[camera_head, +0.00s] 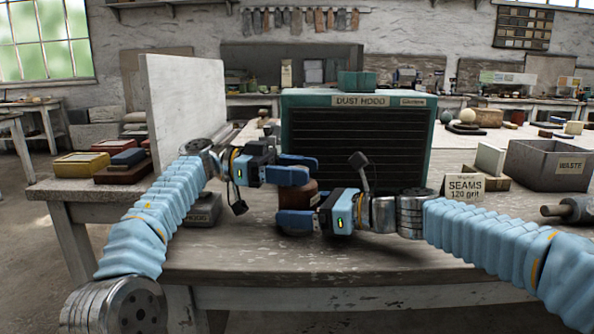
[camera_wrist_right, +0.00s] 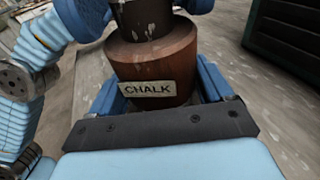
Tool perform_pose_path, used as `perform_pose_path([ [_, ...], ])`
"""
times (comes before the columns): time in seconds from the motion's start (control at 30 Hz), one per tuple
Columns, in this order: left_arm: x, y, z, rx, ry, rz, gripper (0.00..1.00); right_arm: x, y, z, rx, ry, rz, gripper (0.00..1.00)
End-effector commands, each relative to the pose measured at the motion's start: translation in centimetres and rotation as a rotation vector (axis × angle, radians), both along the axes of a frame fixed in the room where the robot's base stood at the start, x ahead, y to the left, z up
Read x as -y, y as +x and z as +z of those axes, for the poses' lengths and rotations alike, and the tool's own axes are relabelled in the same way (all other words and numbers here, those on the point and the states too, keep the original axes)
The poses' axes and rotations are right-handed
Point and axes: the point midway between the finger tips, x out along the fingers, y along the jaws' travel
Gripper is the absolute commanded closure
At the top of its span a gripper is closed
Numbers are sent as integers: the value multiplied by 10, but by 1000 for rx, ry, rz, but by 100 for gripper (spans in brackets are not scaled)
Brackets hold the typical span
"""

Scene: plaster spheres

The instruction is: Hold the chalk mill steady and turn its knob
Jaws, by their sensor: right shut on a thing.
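The chalk mill (camera_head: 312,188) is a brown, rounded wooden body standing on the workbench. In the right wrist view its body (camera_wrist_right: 160,60) carries a "CHALK" label and a darker, worn upper part rises out of the frame. My right gripper (camera_head: 300,208) is shut on the mill's body, a blue finger on each side. My left gripper (camera_head: 302,168) is at the top of the mill, with fingers on both sides of the upper part. The knob is hidden, and I cannot tell whether the left fingers touch it.
A green dust hood (camera_head: 358,140) stands close behind the mill. A "SEAMS 120 grit" card (camera_head: 464,188) and a grey waste bin (camera_head: 548,166) are to the right. A pale upright panel (camera_head: 185,105) and coloured boxes (camera_head: 82,164) are to the left. The bench's front strip is clear.

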Motion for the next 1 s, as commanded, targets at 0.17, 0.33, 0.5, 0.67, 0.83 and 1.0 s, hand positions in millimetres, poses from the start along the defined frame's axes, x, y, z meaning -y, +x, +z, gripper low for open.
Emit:
perform_pose_path([
  [0.17, 0, 0, -1, -1, 1, 0, 33, 0, 0, -1, -2, 0, 1, 51],
  [0.33, 0, 0, -1, -2, 2, 0, 33, 0, 0, -1, -2, 1, 0, 51],
  [0.5, 0, 0, -1, -2, 2, 1, 33, 0, 0, -1, -2, 1, 0, 51],
  [0.67, -1, 1, 0, -5, -2, 22, 33, 0, 0, 0, -2, 1, -1, 51],
  [0.83, -2, 0, 2, -6, -5, 101, 33, 0, 0, 0, -2, 1, -1, 51],
  [1.0, -1, -1, 1, -5, -1, 230, 33, 0, 0, 0, -1, 0, -1, 51],
])
